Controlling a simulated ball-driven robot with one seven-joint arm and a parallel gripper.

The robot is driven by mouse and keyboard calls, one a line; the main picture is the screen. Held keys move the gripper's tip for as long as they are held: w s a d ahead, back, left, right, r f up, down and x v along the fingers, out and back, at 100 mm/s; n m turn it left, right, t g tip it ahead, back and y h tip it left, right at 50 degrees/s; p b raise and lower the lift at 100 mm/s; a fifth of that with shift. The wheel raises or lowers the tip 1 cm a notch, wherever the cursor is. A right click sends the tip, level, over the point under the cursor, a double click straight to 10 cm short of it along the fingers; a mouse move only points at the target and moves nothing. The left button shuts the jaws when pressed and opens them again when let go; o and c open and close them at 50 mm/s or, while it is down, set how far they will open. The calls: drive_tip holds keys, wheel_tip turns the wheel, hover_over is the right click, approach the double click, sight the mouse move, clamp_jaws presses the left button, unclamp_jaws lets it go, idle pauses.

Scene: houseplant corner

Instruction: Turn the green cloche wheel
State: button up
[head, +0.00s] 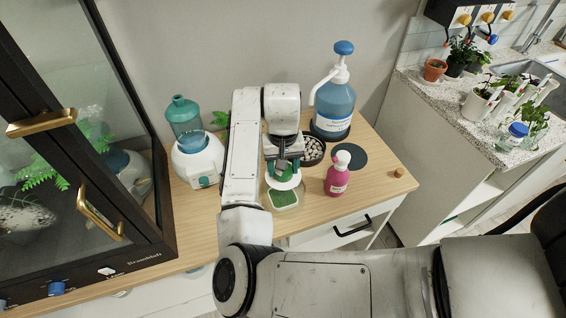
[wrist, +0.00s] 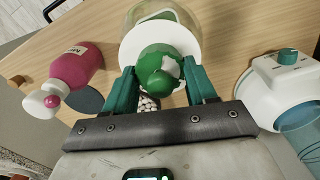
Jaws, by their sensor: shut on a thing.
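The green cloche wheel (wrist: 160,66) sits on a round white disc (wrist: 133,47) on top of the clear glass cloche (wrist: 143,14). My gripper (wrist: 161,78) is shut on the wheel, with one green finger on each side of it. In the head view my gripper (head: 284,164) points down over the white disc, and the wheel is mostly hidden by the fingers.
A pink pump bottle (head: 337,178) stands close to the right and a dish of pebbles (head: 313,150) behind. A large blue pump bottle (head: 335,105) stands further back. A white device with a blue top (head: 197,160) and a dark glass cabinet (head: 155,225) are on the left.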

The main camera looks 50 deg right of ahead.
idle(0.3)
drive_tip(key=o, duration=1.1)
drive_tip(key=shift+c, duration=0.2)
drive_tip(key=shift+r, duration=0.1)
wheel_tip(320, 180, up, 11)
drive_tip(key=shift+f, duration=0.2)
